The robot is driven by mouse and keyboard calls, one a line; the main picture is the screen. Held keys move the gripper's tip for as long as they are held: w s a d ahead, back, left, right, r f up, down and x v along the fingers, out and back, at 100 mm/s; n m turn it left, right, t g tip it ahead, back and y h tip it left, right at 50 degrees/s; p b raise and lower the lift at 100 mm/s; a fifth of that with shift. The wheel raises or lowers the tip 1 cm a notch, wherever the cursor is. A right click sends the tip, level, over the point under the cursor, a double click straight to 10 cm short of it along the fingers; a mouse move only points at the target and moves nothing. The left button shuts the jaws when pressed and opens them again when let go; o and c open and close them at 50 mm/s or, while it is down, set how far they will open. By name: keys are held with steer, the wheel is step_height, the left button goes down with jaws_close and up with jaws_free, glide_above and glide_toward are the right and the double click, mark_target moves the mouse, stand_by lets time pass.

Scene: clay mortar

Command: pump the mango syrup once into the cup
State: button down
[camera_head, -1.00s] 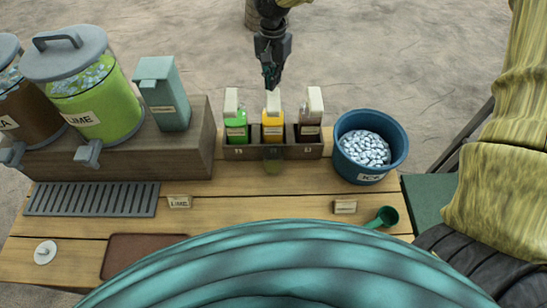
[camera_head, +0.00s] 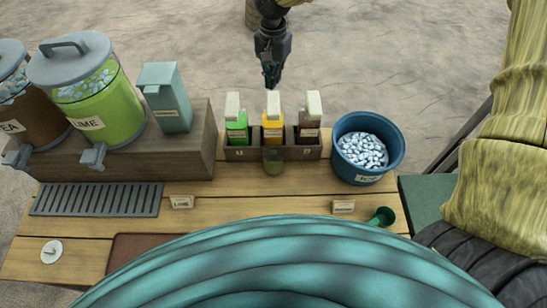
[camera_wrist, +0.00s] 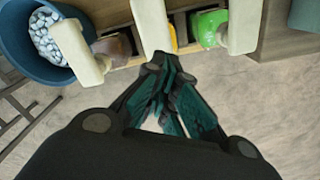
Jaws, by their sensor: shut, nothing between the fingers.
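The mango syrup is most likely the yellow-orange bottle (camera_head: 273,127) in the middle of the rack; its label is too small to read. Its cream pump head (camera_head: 273,103) points up and also shows in the wrist view (camera_wrist: 150,25). A small translucent greenish cup (camera_head: 273,164) stands at the front of the rack, below that bottle. My gripper (camera_head: 270,82) is shut and empty, behind and just above the middle pump head. In the wrist view its fingertips (camera_wrist: 165,68) are close to the pump head; I cannot tell whether they touch.
A green bottle (camera_head: 237,130) and a brown bottle (camera_head: 308,132) flank the middle one in the wooden rack (camera_head: 236,153). A blue ice bucket (camera_head: 345,160) stands right. Lime (camera_head: 110,115) and tea (camera_head: 35,125) dispensers stand left. A green scoop (camera_head: 382,217) lies front right.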

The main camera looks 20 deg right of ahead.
step_height(320, 180, up, 4)
steer(key=p, duration=0.4)
steer(key=shift+p, duration=0.3)
steer(key=shift+f, duration=0.15)
